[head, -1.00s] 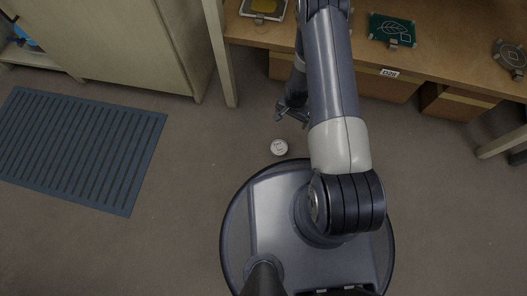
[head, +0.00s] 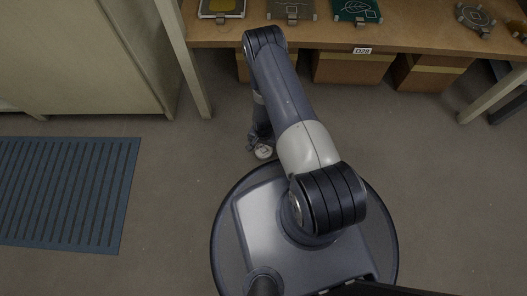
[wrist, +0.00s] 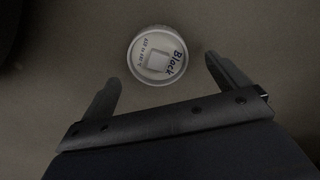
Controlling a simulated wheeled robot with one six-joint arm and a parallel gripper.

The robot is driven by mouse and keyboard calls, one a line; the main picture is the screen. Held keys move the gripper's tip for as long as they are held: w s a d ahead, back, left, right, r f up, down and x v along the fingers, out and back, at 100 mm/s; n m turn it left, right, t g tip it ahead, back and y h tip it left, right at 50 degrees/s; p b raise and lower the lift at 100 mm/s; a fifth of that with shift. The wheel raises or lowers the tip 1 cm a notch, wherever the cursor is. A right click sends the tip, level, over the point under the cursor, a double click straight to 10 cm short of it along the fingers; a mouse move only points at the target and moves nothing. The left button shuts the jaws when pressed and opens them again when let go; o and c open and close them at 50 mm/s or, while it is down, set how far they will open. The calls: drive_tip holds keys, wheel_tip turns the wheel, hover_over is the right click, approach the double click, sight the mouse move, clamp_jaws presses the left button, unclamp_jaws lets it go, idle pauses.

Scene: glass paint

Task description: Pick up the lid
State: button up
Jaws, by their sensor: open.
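The lid (wrist: 157,56) is a small round white cap with the word "Black" on its top. It lies on the floor, and in the head view (head: 263,151) it shows just in front of my round base, partly beside my gripper (head: 259,142). In the wrist view my gripper (wrist: 166,82) is open and empty. Its two fingers are spread wide, and the lid lies beyond and between the line of the fingertips, apart from both. I cannot tell the gripper's exact height above the floor.
A wooden workbench (head: 420,32) stands ahead, with several stencil plates on it and cardboard boxes (head: 352,68) beneath. A beige cabinet (head: 85,55) stands at the left, with a blue ribbed mat (head: 68,190) on the floor before it. The floor around the lid is clear.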

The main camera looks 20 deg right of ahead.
sight(264, 149)
wheel_tip(264, 149, down, 4)
drive_tip(key=shift+s+r+b, duration=0.1)
drive_tip(key=shift+r+b, duration=0.1)
drive_tip(key=shift+b, duration=0.45)
drive_tip(key=shift+r, duration=0.1)
drive_tip(key=shift+c, duration=0.5)
drive_tip(key=c, duration=0.9)
